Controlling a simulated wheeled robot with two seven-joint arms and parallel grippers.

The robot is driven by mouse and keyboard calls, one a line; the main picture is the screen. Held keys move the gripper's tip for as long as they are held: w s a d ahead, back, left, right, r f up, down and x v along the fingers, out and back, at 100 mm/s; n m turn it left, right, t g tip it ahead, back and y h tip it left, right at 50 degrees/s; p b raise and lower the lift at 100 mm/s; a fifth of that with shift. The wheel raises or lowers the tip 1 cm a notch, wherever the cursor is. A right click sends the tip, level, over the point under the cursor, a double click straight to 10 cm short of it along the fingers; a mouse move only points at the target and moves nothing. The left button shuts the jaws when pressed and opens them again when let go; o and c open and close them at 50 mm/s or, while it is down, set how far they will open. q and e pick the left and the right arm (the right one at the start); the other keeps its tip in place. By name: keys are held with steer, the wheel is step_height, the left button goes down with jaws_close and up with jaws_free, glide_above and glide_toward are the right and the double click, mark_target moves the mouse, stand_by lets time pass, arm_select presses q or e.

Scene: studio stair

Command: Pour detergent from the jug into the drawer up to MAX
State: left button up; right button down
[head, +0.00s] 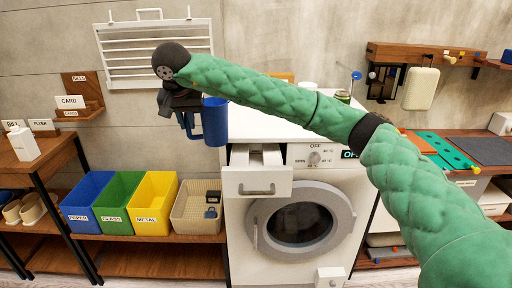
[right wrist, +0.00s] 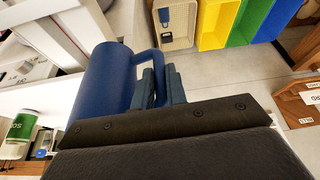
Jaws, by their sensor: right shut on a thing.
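My right gripper (head: 187,122) is shut on the handle of the blue jug (head: 215,122). It holds the jug up, roughly upright, above and a little left of the pulled-out detergent drawer (head: 257,182) of the white washing machine. In the right wrist view, the fingers (right wrist: 163,85) close on the handle beside the body of the jug (right wrist: 98,88). The inside of the jug, any detergent and the MAX mark cannot be made out. My left gripper is not in view.
The washing machine (head: 355,216) has a round door below the drawer. Blue (head: 86,203), green and yellow (head: 155,204) bins and a beige basket (head: 190,215) stand on a low shelf to the left. A green can (right wrist: 22,127) shows in the right wrist view.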

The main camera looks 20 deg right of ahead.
mark_target(189, 137)
steer(key=shift+s+f, duration=0.2)
steer(key=shift+f, duration=0.15)
steer(key=x, duration=0.3)
steer(key=shift+s+a+f, duration=0.15)
steer(key=shift+s+f, duration=0.05)
steer(key=shift+s, duration=0.1)
steer(key=shift+s+f, duration=0.15)
steer(key=shift+f, duration=0.3)
steer(key=shift+f, duration=0.1)
